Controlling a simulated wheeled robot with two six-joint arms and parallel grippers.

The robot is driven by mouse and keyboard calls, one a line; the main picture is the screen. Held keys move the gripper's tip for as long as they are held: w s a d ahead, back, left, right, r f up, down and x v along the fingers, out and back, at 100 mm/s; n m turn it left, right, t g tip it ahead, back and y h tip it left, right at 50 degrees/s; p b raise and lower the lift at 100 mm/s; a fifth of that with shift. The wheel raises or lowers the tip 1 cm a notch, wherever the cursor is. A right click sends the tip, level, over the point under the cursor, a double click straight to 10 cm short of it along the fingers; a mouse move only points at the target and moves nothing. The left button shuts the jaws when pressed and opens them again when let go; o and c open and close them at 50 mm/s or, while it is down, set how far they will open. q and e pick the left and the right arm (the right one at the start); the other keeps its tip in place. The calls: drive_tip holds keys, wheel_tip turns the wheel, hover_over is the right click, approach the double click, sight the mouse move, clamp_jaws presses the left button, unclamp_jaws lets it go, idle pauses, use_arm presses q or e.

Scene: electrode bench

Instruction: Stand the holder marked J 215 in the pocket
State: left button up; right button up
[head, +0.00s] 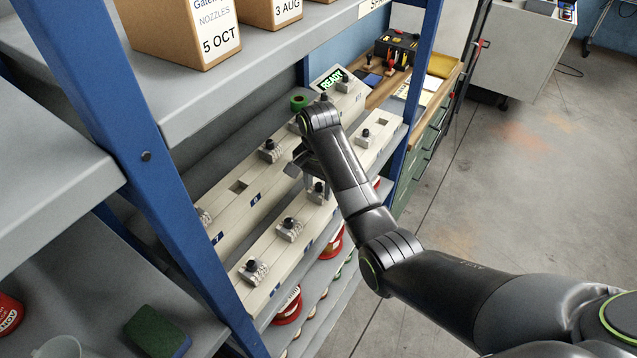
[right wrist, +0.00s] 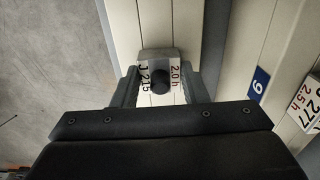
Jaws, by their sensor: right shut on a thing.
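The holder marked J 215 (right wrist: 147,66) is a small grey block with a white label, also reading 2.0 h, and a black knob. My right gripper (right wrist: 160,88) is shut on it, one finger on each side. In the head view my right gripper (head: 316,178) is over the front pale rail (head: 262,300), and a grey holder (head: 318,194) shows just under it. I cannot tell whether it touches the rail. An empty square pocket (head: 238,187) shows in the back rail, and another (head: 383,122) in the front rail. My left gripper is out of view.
Other knobbed holders stand on both rails, including one in front (head: 290,230) and one at the back (head: 269,151). A READY display (head: 332,80) stands at the far end. A blue post (head: 165,170) and upper shelf flank the rails.

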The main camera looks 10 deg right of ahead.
drive_tip(key=o, duration=1.4)
